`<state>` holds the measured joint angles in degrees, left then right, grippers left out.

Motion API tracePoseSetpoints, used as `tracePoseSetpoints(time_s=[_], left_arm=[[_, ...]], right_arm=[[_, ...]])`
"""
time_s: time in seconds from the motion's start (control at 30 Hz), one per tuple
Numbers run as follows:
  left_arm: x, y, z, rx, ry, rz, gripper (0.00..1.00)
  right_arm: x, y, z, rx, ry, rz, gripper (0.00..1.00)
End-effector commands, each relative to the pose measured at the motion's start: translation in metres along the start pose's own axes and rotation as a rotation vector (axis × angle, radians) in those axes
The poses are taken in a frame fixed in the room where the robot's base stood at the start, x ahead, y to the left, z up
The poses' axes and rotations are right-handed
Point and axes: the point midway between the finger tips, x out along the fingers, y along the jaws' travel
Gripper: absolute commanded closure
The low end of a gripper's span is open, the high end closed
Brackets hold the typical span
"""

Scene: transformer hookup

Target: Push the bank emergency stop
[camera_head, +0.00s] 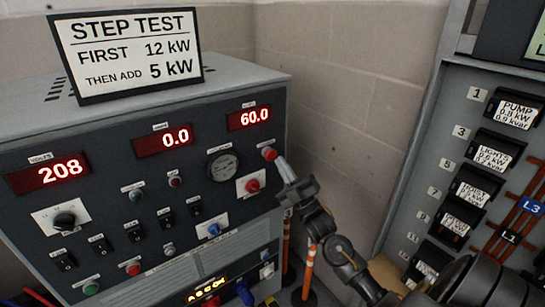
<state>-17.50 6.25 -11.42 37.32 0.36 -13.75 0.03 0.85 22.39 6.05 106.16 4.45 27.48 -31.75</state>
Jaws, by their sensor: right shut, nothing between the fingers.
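A red push button (269,153) sits at the upper right of the dark front panel of the load bank (110,200), under the 60.0 display. My right gripper (281,165) is shut and empty. Its tips are right at the red button, at its lower right side; I cannot tell whether they touch or press it. A second red knob (252,185) on a white plate is just below and left of the gripper. The labels by both are too small to read. My left gripper is not in view.
A STEP TEST sign (125,55) stands on the load bank. Red displays read 208, 0.0 and 60.0. Switches and a blue knob (214,229) fill the panel. A breaker panel (450,130) stands at the right. Orange posts (308,270) stand between them.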

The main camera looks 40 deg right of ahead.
Motion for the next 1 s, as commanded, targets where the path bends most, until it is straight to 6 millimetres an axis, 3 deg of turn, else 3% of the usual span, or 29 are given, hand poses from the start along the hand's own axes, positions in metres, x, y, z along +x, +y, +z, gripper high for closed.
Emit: tracePoseSetpoints(time_s=[0.5, 1.0], left_arm=[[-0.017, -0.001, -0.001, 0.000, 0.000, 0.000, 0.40], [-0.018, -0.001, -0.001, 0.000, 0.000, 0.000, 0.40]], right_arm=[[-0.035, 0.026, -0.026, 0.000, -0.001, -0.001, 1.00], [-0.040, 0.029, -0.029, 0.000, 0.000, 0.000, 1.00]])
